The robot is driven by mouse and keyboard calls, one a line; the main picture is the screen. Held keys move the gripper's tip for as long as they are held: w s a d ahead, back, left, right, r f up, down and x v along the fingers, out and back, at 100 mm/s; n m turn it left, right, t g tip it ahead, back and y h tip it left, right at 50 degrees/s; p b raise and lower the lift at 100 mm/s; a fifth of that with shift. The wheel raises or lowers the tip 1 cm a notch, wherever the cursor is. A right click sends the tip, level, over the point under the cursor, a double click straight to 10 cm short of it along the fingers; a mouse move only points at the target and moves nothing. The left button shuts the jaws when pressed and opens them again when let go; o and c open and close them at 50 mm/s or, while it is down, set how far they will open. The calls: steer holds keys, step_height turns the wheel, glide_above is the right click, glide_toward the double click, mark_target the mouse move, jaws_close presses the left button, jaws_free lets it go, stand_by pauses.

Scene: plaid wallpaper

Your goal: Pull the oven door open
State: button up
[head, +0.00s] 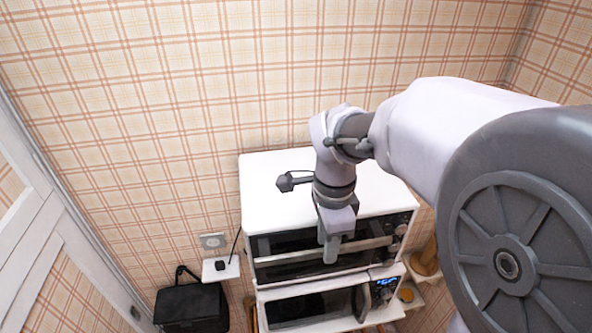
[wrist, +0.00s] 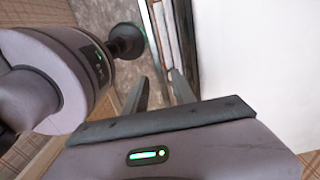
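The oven (head: 278,245) is the upper dark-fronted unit under a white top, with a pale bar across its closed door and knobs at its right. My gripper (head: 331,252) points down in front of this door, near the bar. In the wrist view my gripper (wrist: 160,80) has its two fingers apart, with nothing clearly held between them. The oven front shows there edge-on as pale and dark strips (wrist: 165,35) just beyond the fingertips. I cannot tell whether the fingers touch the bar, and the arm hides part of the oven front.
A microwave with a blue display (head: 384,284) sits below the oven. A black bag (head: 191,307) and a small white shelf (head: 216,274) stand at the left. A brown object (head: 427,259) is at the right. The white top (head: 270,190) is bare apart from my arm above it.

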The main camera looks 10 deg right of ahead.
steer(key=shift+w+f, duration=0.15)
steer(key=shift+f, duration=0.35)
jaws_close()
stand_by(1.1)
